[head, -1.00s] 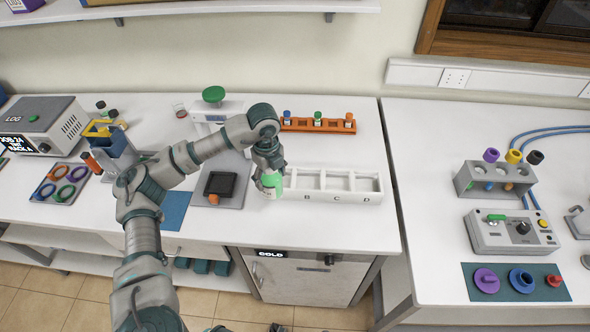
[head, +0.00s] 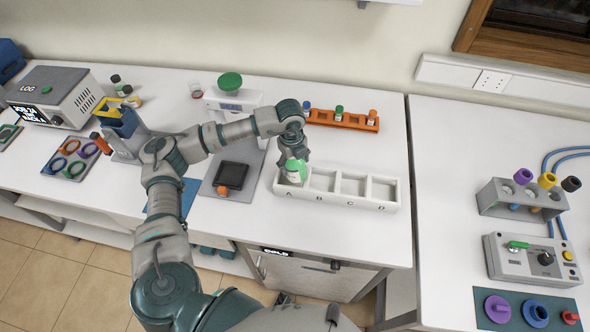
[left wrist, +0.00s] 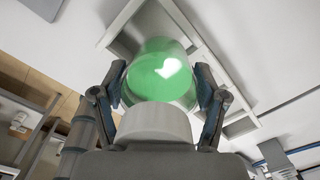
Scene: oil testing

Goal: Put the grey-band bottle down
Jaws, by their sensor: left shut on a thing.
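In the left wrist view the green top (left wrist: 160,76) sits between the two fingers (left wrist: 162,92). The bottle is upright at compartment A, the left end of the white tray (head: 345,200) marked A to D. Whether its base touches the tray floor is hidden. No grey band can be made out. The other compartments look empty. My right gripper is not in view.
An orange rack (head: 343,120) with several small bottles stands behind the tray. A scale with a green dish (head: 230,81) and a grey mat with a black square device (head: 231,175) are to the left. The bench in front of the tray is clear.

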